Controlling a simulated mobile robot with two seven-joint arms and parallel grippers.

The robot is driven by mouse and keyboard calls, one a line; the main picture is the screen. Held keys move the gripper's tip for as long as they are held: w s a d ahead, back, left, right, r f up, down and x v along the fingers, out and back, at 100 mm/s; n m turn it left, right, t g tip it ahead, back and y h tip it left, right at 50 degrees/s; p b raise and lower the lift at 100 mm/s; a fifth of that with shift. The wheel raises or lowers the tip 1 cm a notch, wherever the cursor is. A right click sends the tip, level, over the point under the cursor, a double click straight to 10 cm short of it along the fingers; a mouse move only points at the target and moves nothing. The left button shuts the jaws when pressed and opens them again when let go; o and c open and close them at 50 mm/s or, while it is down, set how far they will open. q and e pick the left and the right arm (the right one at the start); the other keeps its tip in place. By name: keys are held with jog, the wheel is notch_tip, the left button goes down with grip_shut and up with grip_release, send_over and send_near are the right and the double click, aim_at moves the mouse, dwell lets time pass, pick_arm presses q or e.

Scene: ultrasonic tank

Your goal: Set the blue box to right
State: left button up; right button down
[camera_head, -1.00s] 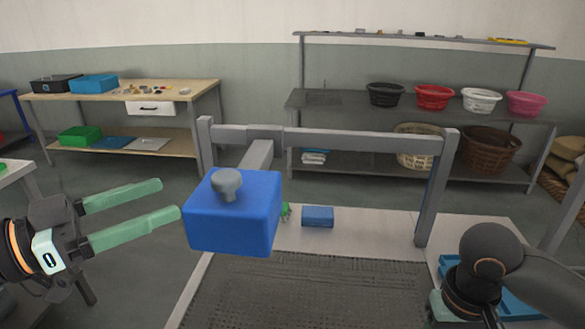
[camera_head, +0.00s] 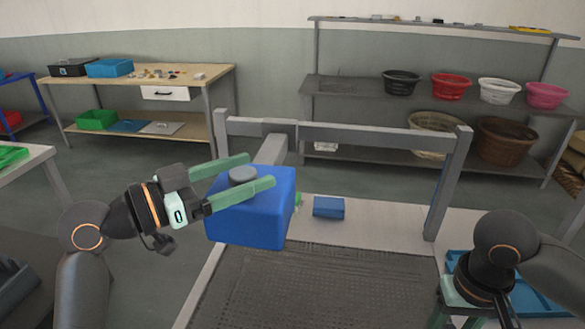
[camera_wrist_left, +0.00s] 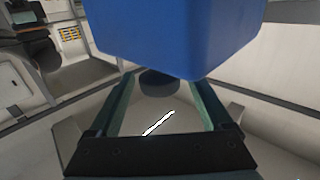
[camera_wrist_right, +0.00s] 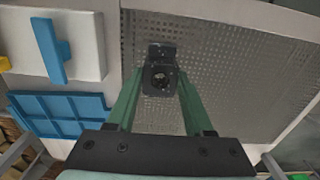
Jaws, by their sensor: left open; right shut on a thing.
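A large blue box (camera_head: 250,215) with a round grey knob (camera_head: 243,175) hangs on the arm of a grey frame at centre. My left gripper (camera_head: 262,170) is open, its green fingers on either side of the knob. In the left wrist view the blue box (camera_wrist_left: 180,30) fills the top, and the knob (camera_wrist_left: 160,83) shows between the fingertips; contact cannot be told. My right gripper (camera_wrist_right: 160,85) is shut on a dark grey fitting (camera_wrist_right: 161,70) with a round hole, above the tank's edge. In the head view its fingertips are hidden.
A perforated grey tank surface (camera_head: 320,285) lies below, framed by a pale rim. A blue tray (camera_head: 540,300) lies at right. The grey frame (camera_head: 375,135) spans the back; shelves with baskets stand beyond.

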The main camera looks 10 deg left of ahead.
pick_arm(q)
grip_shut()
dwell(0.6)
